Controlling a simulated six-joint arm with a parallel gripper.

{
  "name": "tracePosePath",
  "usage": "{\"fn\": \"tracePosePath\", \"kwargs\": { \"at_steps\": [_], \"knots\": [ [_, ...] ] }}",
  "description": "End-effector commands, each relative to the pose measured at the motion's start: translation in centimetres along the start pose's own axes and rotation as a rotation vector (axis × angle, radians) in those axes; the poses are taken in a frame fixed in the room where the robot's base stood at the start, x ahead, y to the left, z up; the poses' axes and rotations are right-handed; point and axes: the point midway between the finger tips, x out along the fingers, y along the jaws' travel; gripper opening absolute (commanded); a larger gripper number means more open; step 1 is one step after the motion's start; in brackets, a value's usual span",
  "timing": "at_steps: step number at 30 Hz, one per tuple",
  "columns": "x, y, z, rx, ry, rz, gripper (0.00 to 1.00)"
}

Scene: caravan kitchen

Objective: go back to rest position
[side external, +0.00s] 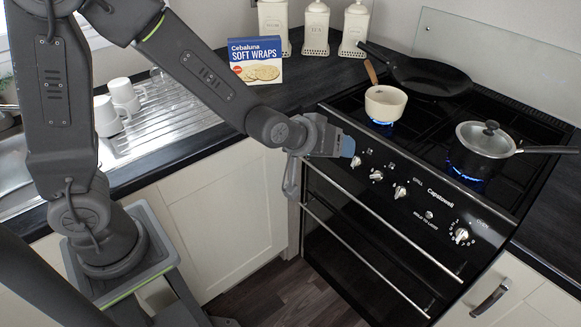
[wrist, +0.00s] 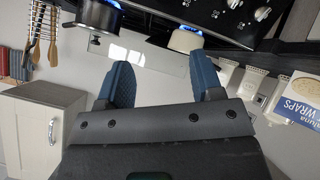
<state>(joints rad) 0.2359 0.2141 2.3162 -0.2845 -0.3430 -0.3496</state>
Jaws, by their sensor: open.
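My gripper (side external: 345,146) is in front of the left end of the cooker's control panel, by the leftmost knob. In the wrist view its two blue fingers stand apart with nothing between them (wrist: 162,82), so it is open and empty. My arm reaches from the lower left over the counter. Whether the fingertips touch the panel cannot be told.
The cooker (side external: 375,225) has a cream pan (side external: 385,103) and a lidded saucepan (side external: 484,140) over lit blue flames. A black frying pan (side external: 430,78) sits behind. A Soft Wraps box (side external: 256,60), canisters (side external: 315,28) and white mugs (side external: 124,95) stand along the counter.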

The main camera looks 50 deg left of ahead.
Motion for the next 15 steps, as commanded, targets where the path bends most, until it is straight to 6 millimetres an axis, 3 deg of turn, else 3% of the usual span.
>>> {"fn": "tracePosePath", "kwargs": {
  "at_steps": [1,6,15],
  "knots": [
    [-2.0,0.1,-1.1,0.027,-0.02,0.001,0.6],
    [-8.5,-1.0,-2.2,0.148,-0.131,-0.025,0.6],
    [-19.8,-5.0,-0.8,0.358,-0.309,-0.122,0.6]
  ]
}}
